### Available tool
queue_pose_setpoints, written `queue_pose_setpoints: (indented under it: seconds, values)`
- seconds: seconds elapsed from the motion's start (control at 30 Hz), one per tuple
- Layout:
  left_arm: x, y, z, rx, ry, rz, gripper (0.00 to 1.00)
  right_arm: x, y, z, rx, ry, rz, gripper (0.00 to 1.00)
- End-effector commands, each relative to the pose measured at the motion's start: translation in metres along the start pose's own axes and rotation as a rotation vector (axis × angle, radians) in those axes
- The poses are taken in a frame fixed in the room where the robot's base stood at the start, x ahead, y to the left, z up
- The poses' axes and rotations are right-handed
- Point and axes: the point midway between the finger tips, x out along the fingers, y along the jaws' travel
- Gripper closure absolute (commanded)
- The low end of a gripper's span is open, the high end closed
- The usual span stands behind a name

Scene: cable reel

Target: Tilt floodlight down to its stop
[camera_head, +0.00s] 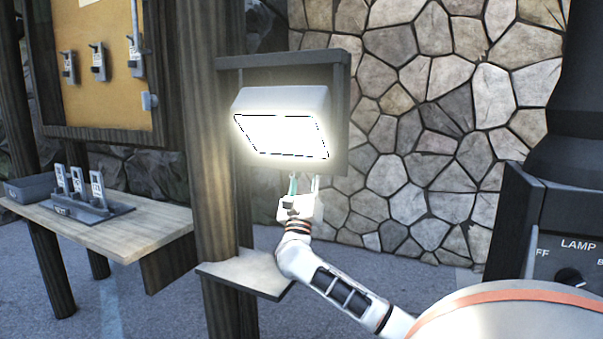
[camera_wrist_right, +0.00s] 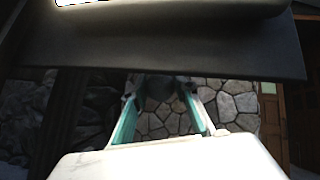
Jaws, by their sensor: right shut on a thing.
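The floodlight (camera_head: 280,135) is lit, a white-grey box with a bright face, mounted in a dark frame on a wooden post. Its face points outward and somewhat down. My right gripper (camera_head: 304,181) is just below its lower edge, pointing up. In the right wrist view the fingers (camera_wrist_right: 160,93) close on a dark, shadowed part (camera_wrist_right: 160,86), apparently a handle under the floodlight. The floodlight's lit edge (camera_wrist_right: 140,3) shows at the top there. The exact contact is dim. My left gripper is not in view.
A small shelf (camera_head: 247,273) juts from the post below my right arm. A wooden bench (camera_head: 130,235) with tagged holders stands left, under a yellow board (camera_head: 105,95). A dark panel marked LAMP (camera_head: 560,262) with a knob is at right. A stone wall stands behind.

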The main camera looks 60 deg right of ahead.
Motion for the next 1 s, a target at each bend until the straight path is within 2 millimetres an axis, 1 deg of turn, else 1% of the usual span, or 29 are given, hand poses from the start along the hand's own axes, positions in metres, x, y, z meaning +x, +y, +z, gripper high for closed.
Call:
queue_pose_setpoints:
  seconds: [0.37, 0.4, 0.43, 0.8, 0.87, 0.97, 1.0]
  values:
    - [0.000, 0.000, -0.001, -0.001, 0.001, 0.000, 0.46, 0.004, -0.003, 0.002, -0.003, -0.007, -0.005, 1.00]
    - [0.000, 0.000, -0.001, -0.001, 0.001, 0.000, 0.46, 0.005, -0.003, 0.003, -0.002, -0.008, -0.005, 0.62]
    - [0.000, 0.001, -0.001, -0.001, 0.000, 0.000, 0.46, 0.005, -0.003, 0.003, -0.002, -0.007, -0.006, 0.55]
    - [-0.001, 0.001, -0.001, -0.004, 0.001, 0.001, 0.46, 0.001, -0.001, 0.001, -0.001, -0.004, -0.002, 0.55]
    - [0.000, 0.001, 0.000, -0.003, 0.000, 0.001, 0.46, -0.003, -0.001, 0.000, -0.001, -0.002, -0.001, 0.55]
    - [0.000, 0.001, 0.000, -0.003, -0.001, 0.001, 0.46, -0.016, 0.000, 0.000, 0.000, -0.002, -0.001, 0.55]
    - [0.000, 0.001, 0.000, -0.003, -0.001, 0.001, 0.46, -0.023, 0.000, -0.001, 0.001, -0.001, 0.000, 0.55]
